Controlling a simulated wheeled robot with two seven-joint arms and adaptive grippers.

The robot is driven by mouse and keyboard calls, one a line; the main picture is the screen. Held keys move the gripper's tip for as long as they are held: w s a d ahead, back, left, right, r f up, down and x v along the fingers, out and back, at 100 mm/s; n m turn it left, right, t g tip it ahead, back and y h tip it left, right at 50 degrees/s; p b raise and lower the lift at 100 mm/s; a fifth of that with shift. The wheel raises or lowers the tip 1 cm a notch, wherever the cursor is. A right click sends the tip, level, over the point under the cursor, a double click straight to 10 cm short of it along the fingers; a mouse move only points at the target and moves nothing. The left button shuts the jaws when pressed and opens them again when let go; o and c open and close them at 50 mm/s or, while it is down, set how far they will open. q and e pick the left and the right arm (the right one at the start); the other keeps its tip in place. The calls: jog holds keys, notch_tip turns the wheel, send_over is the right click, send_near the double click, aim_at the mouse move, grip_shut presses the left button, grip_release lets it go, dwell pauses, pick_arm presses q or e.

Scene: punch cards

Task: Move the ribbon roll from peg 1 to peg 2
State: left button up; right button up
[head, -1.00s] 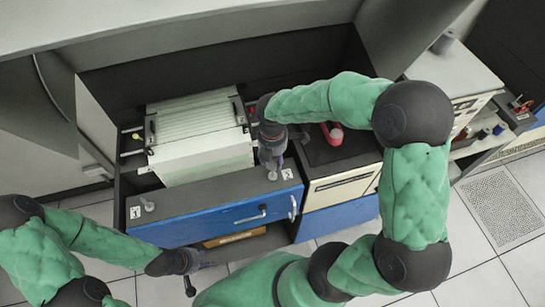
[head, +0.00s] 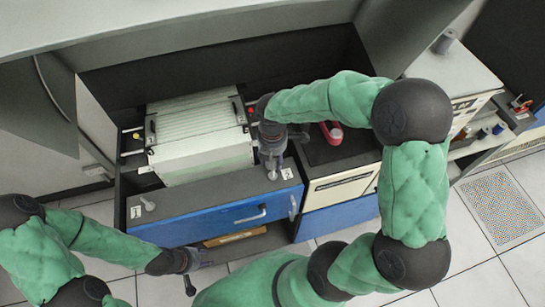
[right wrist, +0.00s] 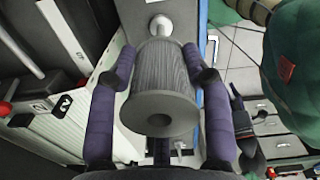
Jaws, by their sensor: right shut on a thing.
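The ribbon roll (right wrist: 163,85) is a grey ribbed spool with a flat round end. In the right wrist view it sits between the purple fingers of my right gripper (right wrist: 163,75), which is shut on it. In the head view my right gripper (head: 272,158) is just behind peg 2 (head: 272,174); the roll is mostly hidden there. A grey peg (right wrist: 160,27) shows just beyond the roll; I cannot tell whether they touch. Peg 1 (head: 148,205) stands bare at the ledge's left end. My left gripper (head: 190,285) is low at the front, its jaw state unclear.
A grey ledge (head: 205,208) tops the blue drawer front. Behind it is a white card stack (head: 200,150). A red roll-like object (head: 333,133) lies on the dark surface to the right. The drawer handle (head: 250,215) sticks out in front.

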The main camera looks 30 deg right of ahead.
aim_at(273, 175)
jog(key=shift+f+b, duration=2.65)
jog(key=shift+f, duration=1.45)
dwell(2.7)
jog(key=o, duration=1.3)
jog(key=shift+o, duration=0.2)
jog(key=shift+r, duration=0.1)
notch_tip(273, 175, up, 12)
jog(key=shift+a+f, duration=0.1)
